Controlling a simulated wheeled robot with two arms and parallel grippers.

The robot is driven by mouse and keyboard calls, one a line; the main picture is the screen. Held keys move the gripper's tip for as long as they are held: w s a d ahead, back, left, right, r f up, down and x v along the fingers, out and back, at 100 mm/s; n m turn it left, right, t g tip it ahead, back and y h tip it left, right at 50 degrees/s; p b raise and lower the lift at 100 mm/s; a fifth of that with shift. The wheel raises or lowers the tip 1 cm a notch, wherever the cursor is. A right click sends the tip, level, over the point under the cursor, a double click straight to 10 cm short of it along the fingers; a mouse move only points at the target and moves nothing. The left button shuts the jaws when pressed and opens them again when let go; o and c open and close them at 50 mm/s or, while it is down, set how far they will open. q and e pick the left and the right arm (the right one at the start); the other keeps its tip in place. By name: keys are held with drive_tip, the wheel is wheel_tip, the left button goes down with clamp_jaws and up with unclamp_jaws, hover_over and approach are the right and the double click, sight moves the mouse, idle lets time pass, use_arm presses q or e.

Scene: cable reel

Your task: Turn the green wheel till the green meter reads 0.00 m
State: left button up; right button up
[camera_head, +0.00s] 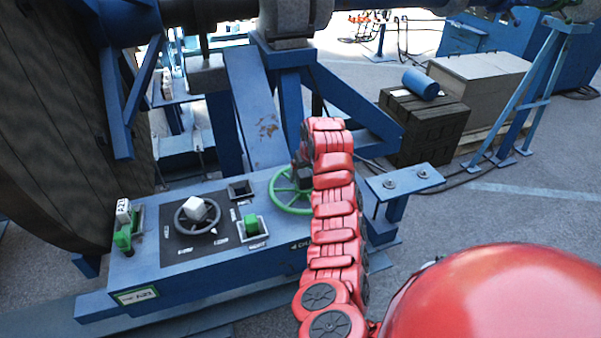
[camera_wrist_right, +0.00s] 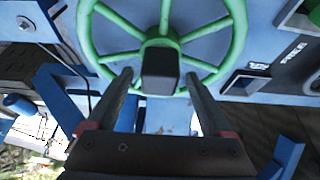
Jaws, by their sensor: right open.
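The green wheel (camera_head: 290,190) is on the right side of the blue console, partly hidden behind my red right arm. In the right wrist view the green wheel (camera_wrist_right: 236,45) fills the top, with spokes and a dark square block (camera_wrist_right: 160,72) at its hub. My right gripper (camera_wrist_right: 158,88) is open, one finger on each side of the block in that view, with gaps showing; I cannot tell how deep the block sits between them. In the head view the right gripper (camera_head: 303,172) is mostly hidden by the arm. No meter reading is legible. My left gripper is out of view.
The blue console (camera_head: 200,268) also carries a grey wheel (camera_head: 198,214), a green button (camera_head: 253,226) and a green-and-white fitting (camera_head: 124,232). A large dark reel (camera_head: 60,130) stands at left. Blue braces (camera_head: 350,100) rise behind; a bolted blue plate (camera_head: 405,182) is right of the arm.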

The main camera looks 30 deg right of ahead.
drive_tip(key=shift+x, duration=1)
drive_tip(key=shift+r, duration=0.25)
drive_tip(key=shift+s, duration=0.1)
drive_tip(key=shift+c, duration=0.7)
clamp_jaws()
